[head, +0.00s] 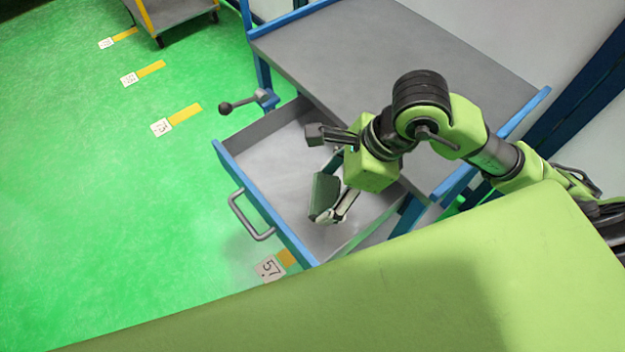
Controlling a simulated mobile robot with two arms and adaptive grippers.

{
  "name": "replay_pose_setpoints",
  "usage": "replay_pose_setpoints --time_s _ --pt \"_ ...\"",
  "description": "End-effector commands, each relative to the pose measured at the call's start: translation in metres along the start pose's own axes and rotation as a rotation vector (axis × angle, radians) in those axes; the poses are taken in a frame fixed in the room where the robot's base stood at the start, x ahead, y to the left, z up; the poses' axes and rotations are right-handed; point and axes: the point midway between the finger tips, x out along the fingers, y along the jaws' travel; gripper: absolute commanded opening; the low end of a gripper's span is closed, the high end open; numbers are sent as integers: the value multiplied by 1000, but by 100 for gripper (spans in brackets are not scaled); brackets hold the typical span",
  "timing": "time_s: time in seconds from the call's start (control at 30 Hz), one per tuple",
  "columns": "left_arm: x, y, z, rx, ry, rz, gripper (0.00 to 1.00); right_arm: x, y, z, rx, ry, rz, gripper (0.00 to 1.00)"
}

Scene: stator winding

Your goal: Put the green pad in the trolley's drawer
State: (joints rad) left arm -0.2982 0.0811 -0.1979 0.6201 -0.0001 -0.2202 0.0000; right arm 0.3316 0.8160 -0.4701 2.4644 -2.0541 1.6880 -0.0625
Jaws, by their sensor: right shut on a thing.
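The trolley (400,45) is grey with blue edges. Its drawer (258,200) is pulled open, with a grey inside, a blue front and a grey handle. My right gripper (332,207) reaches over the open drawer and is shut on the dark green pad (324,194). The pad is tilted and lies within the drawer's outline; I cannot tell whether it touches the drawer floor. The fingers partly hide the pad's right side. My left gripper is not in view.
A large light green surface fills the lower part of the view. A black ball-ended lever (226,108) stands out at the drawer's back left corner. Another trolley (172,14) stands at the top left. The green floor (100,200) at left is clear, with numbered markers.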

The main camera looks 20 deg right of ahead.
Motion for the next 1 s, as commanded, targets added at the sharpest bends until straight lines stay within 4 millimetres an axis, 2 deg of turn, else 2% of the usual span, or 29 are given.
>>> replay_pose_setpoints --time_s 0.03,0.23,0.4,0.5,0.73,0.9,1.0 --pt "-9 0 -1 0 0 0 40 3 -11 4 10 3 5 46" --pt "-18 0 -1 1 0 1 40 29 -52 14 9 3 5 46" --pt "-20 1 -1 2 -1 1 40 65 -76 12 9 4 7 46" --pt "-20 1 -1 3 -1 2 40 79 -86 10 6 4 5 46" --pt "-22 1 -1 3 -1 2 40 96 -98 9 5 4 5 46" --pt "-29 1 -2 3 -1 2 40 118 -97 0 5 4 7 46" --pt "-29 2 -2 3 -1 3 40 123 -98 -2 3 4 3 46"
